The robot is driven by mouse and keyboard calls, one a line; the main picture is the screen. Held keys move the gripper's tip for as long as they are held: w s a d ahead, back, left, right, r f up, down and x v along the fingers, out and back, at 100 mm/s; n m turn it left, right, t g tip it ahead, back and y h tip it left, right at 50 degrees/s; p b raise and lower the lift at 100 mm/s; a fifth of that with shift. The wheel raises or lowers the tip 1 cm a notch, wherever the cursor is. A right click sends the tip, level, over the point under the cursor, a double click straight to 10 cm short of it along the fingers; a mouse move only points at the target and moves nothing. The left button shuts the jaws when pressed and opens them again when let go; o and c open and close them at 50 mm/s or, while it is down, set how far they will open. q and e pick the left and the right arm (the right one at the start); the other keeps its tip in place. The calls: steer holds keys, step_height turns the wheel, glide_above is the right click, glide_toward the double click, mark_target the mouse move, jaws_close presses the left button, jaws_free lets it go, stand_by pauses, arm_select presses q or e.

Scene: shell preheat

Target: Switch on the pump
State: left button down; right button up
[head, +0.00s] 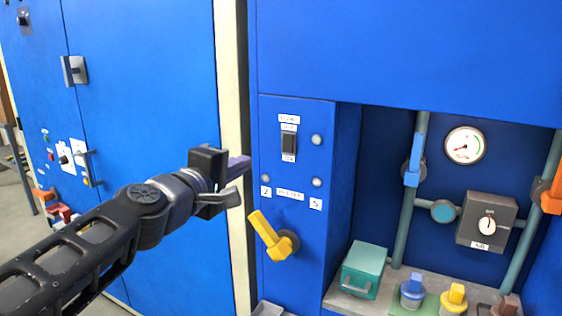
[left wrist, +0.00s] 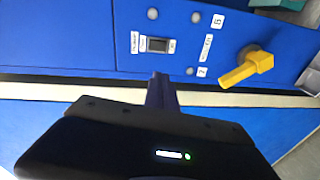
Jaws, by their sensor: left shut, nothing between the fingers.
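A blue panel (head: 271,122) carries a black rocker switch (head: 289,146) with small white labels above and below it. The label print is too small to read surely. The switch also shows in the left wrist view (left wrist: 157,45), turned sideways. My left gripper (head: 241,181) is shut and empty, left of the panel and a little below the switch, apart from it. In the left wrist view its fingers (left wrist: 160,82) point toward the panel near the switch. My right gripper is in neither view.
A yellow rotary handle (head: 270,238) sticks out below the switch. In the recess at right are a round gauge (head: 465,145), a grey dial box (head: 486,222), pipes, a teal box (head: 363,271) and several coloured handles. A blue cabinet door (head: 145,110) stands left.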

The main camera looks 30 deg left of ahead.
mark_target(287, 151)
arm_select(q)
steer(key=shift+w+d+f+n+h, duration=0.2)
steer(key=shift+d+n+h, duration=0.1)
steer(key=shift+d+h, duration=0.4)
steer(key=shift+w, duration=0.15)
steer(key=w, duration=0.4)
steer(key=w+f, duration=0.1)
steer(key=w, duration=0.4)
steer(key=w+b, duration=0.1)
steer(key=w, duration=0.3)
steer(key=shift+w+d+f, duration=0.1)
steer(key=shift+w+f, duration=0.3)
steer(key=b, duration=0.4)
steer(key=f+t+b, duration=0.1)
steer(key=b, duration=0.3)
steer(key=shift+w+b, duration=0.25)
steer(key=shift+b, duration=0.15)
steer(key=shift+r, duration=0.2)
